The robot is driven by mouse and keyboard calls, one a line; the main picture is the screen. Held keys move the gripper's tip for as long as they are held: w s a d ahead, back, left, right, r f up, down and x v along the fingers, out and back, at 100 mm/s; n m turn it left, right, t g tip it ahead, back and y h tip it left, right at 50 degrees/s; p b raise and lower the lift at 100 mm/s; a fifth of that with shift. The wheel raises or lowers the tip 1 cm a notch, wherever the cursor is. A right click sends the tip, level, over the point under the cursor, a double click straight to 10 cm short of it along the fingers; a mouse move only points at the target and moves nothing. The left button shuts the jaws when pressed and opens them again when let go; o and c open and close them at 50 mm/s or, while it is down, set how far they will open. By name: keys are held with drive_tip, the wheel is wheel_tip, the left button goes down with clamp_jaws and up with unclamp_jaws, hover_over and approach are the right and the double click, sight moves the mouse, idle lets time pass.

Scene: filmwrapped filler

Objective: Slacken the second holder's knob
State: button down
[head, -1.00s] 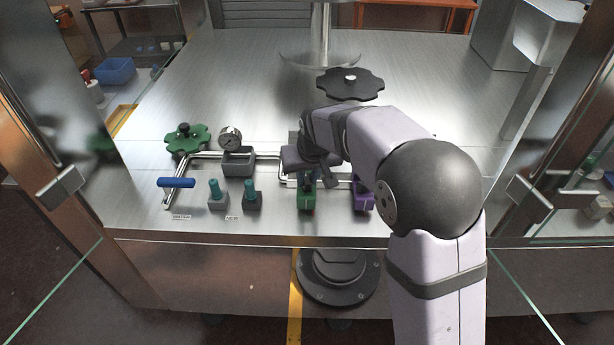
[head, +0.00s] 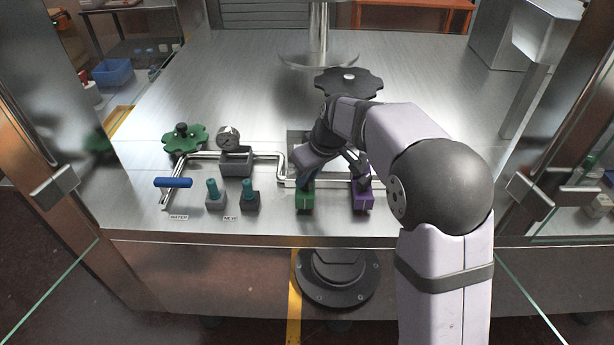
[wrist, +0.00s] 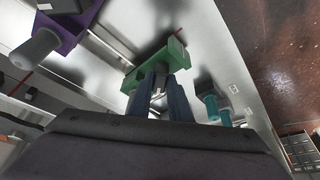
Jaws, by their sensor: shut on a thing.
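A green holder (head: 304,203) stands near the front edge of the steel bench, with a purple holder (head: 363,202) to its right. Both sit at a thin metal pipe (head: 270,155). My gripper (head: 307,184) reaches down at the green holder. In the wrist view my gripper's blue-grey fingers (wrist: 161,92) are shut on the green holder's grey knob (wrist: 160,70), mostly hidden between them. The green holder (wrist: 175,52) is just beyond the fingertips. The purple holder (wrist: 70,35), with a pale knob (wrist: 35,48), is at upper left, apart from the fingers.
Two teal-topped pieces, in a grey block (head: 215,197) and a dark block (head: 250,197), stand left of the green holder. Further left are a blue-handled lever (head: 173,182), a green handwheel (head: 184,139) and a gauge (head: 228,137). A black handwheel (head: 348,84) is behind my arm.

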drive_tip(key=c, duration=1.6)
unclamp_jaws()
drive_tip(key=shift+c, duration=0.2)
drive_tip(key=shift+r, duration=0.1)
drive_tip(key=b+v, duration=0.2)
drive_tip(key=v, duration=0.5)
drive_tip(key=shift+r, duration=0.1)
drive_tip(key=s+d+f+m+g+h, duration=0.1)
drive_tip(key=s+d+f+m, duration=0.1)
drive_tip(key=s+d+f, duration=0.3)
drive_tip(key=s+d+f+m+g+h, duration=0.1)
drive_tip(key=s+d+f+m, duration=0.2)
drive_tip(key=s, duration=0.9)
drive_tip(key=s+d+f+m+g, duration=0.1)
drive_tip(key=s+d+f+m, duration=0.2)
drive_tip(key=s+d+f, duration=0.3)
drive_tip(key=s+f, duration=0.2)
drive_tip(key=s, duration=0.1)
drive_tip(key=shift+s+d+f+h, duration=0.3)
drive_tip(key=shift+d+h, duration=0.05)
drive_tip(key=shift+h, duration=0.05)
